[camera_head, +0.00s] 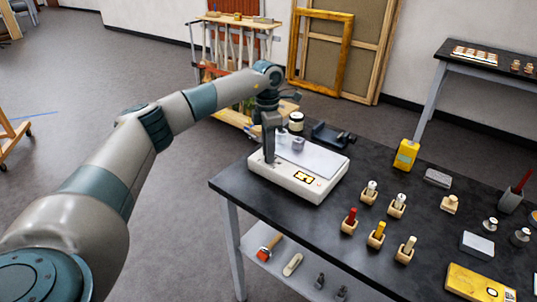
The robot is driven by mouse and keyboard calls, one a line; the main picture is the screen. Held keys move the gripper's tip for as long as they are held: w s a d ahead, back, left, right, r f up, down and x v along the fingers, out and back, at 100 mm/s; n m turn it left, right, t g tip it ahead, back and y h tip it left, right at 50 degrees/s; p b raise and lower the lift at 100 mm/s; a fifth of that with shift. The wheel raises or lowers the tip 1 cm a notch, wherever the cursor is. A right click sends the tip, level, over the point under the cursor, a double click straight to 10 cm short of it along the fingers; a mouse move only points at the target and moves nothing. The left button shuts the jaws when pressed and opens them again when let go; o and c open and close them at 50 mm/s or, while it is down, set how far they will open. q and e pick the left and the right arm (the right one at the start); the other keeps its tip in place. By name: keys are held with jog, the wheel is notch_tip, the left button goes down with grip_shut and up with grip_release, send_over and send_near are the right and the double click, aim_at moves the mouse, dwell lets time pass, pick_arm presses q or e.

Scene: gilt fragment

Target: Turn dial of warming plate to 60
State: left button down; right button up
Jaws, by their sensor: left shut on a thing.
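The warming plate (308,189) is a white box with a pale flat top, near the left end of the black table. A small yellow display (303,178) is on its front panel; its figures are too small to read. My left gripper (269,158) points down at the left part of that panel. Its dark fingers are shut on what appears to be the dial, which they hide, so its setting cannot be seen. A small metal vessel (298,144) stands at the back of the plate. My right gripper is not in view.
The black table (330,222) is bare in front of the plate. Several small wooden blocks holding coloured pieces, a yellow can (406,154) and a yellow box (478,285) are to the right. A dark device (332,135) and a jar (296,122) stand behind the plate.

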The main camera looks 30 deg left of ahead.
pick_arm(q)
jog(key=m+b, duration=0.1)
jog(key=m, duration=0.3)
jog(key=shift+w+m, duration=0.1)
jog(key=shift+m, duration=0.2)
jog(key=shift+m+b, duration=0.35)
jog(key=shift+m, duration=0.95)
jog(key=shift+r+m+y, duration=0.1)
jog(key=shift+m+y, duration=0.2)
jog(key=shift+m, duration=0.5)
jog(key=shift+m+b, duration=0.35)
jog(key=shift+m, duration=0.45)
jog(key=c, duration=1.5)
grip_release()
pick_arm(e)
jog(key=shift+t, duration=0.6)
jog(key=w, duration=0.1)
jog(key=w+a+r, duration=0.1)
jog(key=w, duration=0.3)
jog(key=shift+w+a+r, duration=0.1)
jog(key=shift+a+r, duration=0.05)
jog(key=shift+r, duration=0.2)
pick_arm(q)
jog(key=shift+r, duration=0.1)
